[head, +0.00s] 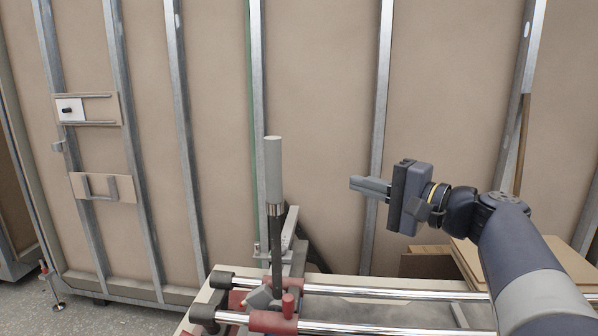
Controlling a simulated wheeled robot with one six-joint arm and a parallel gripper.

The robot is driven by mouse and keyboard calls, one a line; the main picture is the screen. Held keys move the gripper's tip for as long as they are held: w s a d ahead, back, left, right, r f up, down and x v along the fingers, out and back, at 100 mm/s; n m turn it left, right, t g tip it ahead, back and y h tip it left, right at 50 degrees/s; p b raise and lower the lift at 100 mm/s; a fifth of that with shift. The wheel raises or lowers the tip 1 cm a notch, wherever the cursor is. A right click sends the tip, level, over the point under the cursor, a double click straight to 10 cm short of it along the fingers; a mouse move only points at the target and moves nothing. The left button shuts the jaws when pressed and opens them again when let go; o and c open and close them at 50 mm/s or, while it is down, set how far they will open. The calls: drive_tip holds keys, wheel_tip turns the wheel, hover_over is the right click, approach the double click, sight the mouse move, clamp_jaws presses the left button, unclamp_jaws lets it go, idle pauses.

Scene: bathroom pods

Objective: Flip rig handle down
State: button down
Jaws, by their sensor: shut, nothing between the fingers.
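The rig handle (274,180) stands upright, with a light grey grip on top of a dark rod. Its lower end meets the clamp parts on the rig (262,292) at the bottom centre. My gripper (353,184) is to the right of the handle's grip, at about the same height in the picture. Its fingers point left toward the handle and are shut with nothing between them. A gap shows between the fingertips and the handle.
Two shiny rails (390,290) run to the right from the rig, below my arm. Brown boards (430,262) lie at the right. A panel wall with metal studs (380,120) stands behind.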

drive_tip(key=s+a+p+x, duration=0.2)
drive_tip(key=p+x, duration=0.1)
drive_tip(key=x, duration=0.9)
drive_tip(key=shift+w+a, duration=0.25)
drive_tip(key=shift+a, duration=0.05)
